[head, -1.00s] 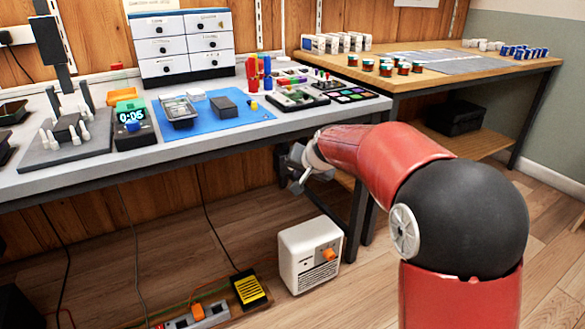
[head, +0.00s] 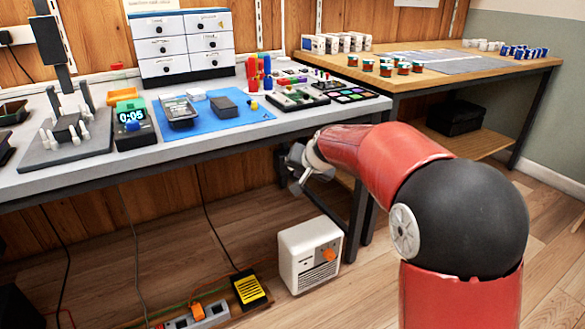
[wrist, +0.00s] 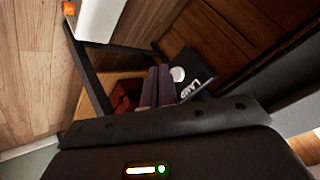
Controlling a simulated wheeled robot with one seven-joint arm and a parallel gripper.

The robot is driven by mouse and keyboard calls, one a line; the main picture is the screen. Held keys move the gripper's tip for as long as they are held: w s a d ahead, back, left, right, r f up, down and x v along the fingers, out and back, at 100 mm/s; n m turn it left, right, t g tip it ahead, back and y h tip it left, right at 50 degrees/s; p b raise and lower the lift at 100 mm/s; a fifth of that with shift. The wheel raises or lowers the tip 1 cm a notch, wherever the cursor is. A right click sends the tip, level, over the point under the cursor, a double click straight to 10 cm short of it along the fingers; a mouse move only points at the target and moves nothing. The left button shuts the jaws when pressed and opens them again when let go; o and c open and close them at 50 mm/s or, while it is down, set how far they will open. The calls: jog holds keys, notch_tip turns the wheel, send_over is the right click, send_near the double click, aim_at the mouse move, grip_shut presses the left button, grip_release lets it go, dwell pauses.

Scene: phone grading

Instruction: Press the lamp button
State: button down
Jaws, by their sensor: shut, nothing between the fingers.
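In the wrist view, a dark panel (wrist: 196,72) carries a pale round button (wrist: 178,74) with white lettering beside it that seems to read LAMP. The two dark fingers of my gripper (wrist: 158,72) are shut together and empty. Their tips appear just left of the button in that view; I cannot tell whether they touch the panel. In the head view, my gripper (head: 298,168) is just below the front edge of the workbench (head: 230,136), partly hidden by my red arm. I cannot make out the button in the head view.
A white heater-like box (head: 310,255) with an orange knob stands on the floor below my gripper. A timer (head: 133,122) shows 0:05 on the bench, beside a blue mat (head: 225,122). A wooden table (head: 480,85) adjoins at right. A red object (wrist: 125,96) shows in the wrist view.

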jog(key=shift+w, duration=0.1)
jog(key=shift+w+a, duration=0.25)
jog(key=shift+w, duration=0.05)
jog(key=shift+w+a+p, duration=0.25)
jog(key=shift+w+p, duration=0.1)
jog(key=shift+p, duration=0.15)
dwell(0.8)
jog(key=shift+s+d, duration=0.1)
jog(key=shift+s, duration=0.05)
jog(key=shift+s+d+b, duration=0.4)
jog(key=shift+s+b, duration=0.2)
jog(key=shift+b, duration=0.05)
jog(key=s+d+b, duration=0.3)
jog(key=s, duration=0.2)
jog(key=shift+d, duration=0.2)
